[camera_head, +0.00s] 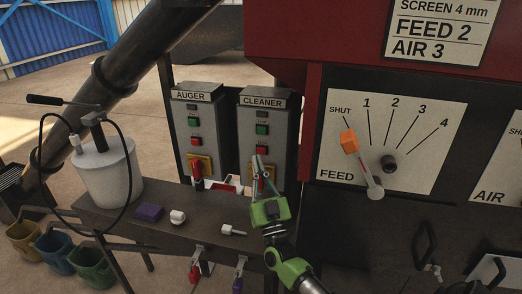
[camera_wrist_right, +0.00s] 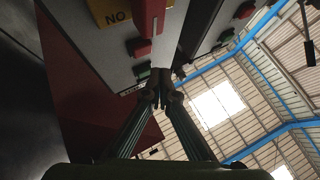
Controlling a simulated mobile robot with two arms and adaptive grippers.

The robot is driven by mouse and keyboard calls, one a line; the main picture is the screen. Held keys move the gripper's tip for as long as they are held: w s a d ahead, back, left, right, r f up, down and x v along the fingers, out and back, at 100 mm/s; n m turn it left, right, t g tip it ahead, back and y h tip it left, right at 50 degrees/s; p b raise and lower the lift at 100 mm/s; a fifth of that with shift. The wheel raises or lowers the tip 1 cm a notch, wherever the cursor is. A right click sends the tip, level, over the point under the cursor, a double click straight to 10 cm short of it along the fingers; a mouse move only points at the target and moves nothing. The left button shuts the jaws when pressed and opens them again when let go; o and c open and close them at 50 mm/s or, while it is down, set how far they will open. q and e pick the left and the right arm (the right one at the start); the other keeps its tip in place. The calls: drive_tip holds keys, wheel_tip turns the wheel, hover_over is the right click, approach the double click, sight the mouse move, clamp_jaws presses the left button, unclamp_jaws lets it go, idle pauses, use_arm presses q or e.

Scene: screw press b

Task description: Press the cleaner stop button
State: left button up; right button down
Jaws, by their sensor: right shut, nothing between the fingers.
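The grey CLEANER box (camera_head: 248,122) stands upright behind the bench, with a green button (camera_head: 262,129) and a red button (camera_head: 261,149) below it. The red button also shows in the right wrist view (camera_wrist_right: 138,47). My right gripper (camera_head: 256,162) is shut and empty, its fingertips pointing up in front of the box, just below the red button in the head view. In the wrist view its tips (camera_wrist_right: 163,92) appear near the green button (camera_wrist_right: 142,73). I cannot tell whether they touch the box. The lower part of the box is partly hidden behind my gripper. My left gripper is out of view.
The similar AUGER box (camera_head: 208,137) with a red switch handle (camera_head: 197,177) stands just left. A FEED lever with an orange knob (camera_head: 349,141) is at right.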

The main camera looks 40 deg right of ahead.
drive_tip(key=s+a, duration=0.1)
drive_tip(key=s+a+p, duration=0.1)
drive_tip(key=shift+s+a+r, duration=0.1)
drive_tip(key=shift+s+a, duration=0.05)
drive_tip(key=shift+a, duration=0.15)
idle(0.4)
